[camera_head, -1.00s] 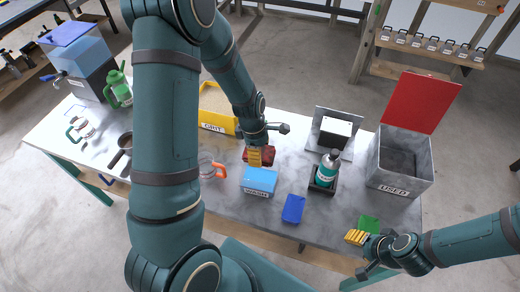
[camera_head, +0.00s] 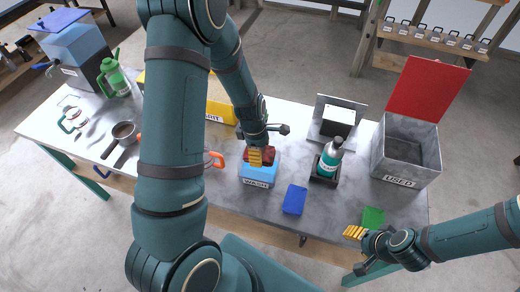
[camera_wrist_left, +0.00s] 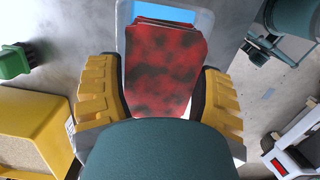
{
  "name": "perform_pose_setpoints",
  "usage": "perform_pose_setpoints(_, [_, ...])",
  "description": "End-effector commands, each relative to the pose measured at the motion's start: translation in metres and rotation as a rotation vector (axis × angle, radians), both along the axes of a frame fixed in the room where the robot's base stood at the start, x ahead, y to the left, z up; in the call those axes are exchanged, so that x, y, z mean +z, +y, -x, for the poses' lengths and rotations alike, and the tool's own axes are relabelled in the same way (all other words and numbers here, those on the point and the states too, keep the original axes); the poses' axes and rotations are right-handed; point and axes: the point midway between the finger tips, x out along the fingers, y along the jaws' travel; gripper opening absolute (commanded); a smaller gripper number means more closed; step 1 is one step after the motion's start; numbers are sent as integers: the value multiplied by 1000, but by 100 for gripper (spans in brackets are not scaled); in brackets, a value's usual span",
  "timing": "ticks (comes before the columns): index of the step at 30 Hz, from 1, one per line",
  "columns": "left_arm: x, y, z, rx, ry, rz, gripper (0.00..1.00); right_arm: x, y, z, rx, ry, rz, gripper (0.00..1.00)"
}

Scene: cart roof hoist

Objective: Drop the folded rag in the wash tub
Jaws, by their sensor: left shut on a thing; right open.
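The folded rag (camera_wrist_left: 165,70) is dark red with black stains. My left gripper (camera_head: 256,157) is shut on it and holds it over the wash tub (camera_head: 258,183), a light blue box labelled WASH. The rag (camera_head: 266,154) covers the back part of the tub in the head view. In the left wrist view the rag lies between the yellow fingers, with the tub's blue inside (camera_wrist_left: 165,12) showing beyond it. The gap between rag and tub is hard to tell. My right gripper (camera_head: 355,233) is open at the table's front right, near a green cloth (camera_head: 373,217).
A grey USED bin (camera_head: 405,155) with a raised red lid stands at the right. A bottle (camera_head: 331,157) in a dark holder and a blue pad (camera_head: 295,200) are right of the tub. A yellow GRIT bin (camera_head: 220,111) is behind, and an orange-handled jug (camera_head: 215,160) is at the left.

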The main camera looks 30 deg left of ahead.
Motion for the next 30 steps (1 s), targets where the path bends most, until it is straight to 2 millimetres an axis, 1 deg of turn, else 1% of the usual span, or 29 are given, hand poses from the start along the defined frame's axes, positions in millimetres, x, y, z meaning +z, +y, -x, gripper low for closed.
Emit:
perform_pose_setpoints(1, [-4,0,0,0,0,0,35,-3,0,0,0,0,1,53])
perform_pose_setpoints(3, [-5,0,0,0,0,0,35,-5,0,0,0,0,1,53])
perform_pose_setpoints(11, [-5,0,0,0,0,0,35,-4,0,0,0,0,1,53])
perform_pose_setpoints(12, [-5,0,0,0,0,0,79,-4,0,0,0,0,1,53])
perform_pose_setpoints(14, [-5,0,0,0,0,0,100,-4,0,0,0,0,1,53])
perform_pose_setpoints(23, [-2,1,0,0,-2,-1,100,-4,0,0,0,0,1,53])
perform_pose_setpoints(26, [7,2,-1,-1,-3,-1,100,-4,0,0,0,0,1,53])
perform_pose_setpoints(29, [23,4,0,0,-5,-1,100,-4,0,0,0,0,1,53])
perform_pose_setpoints(30, [31,5,0,-1,-7,-2,100,-4,0,0,0,0,1,53])
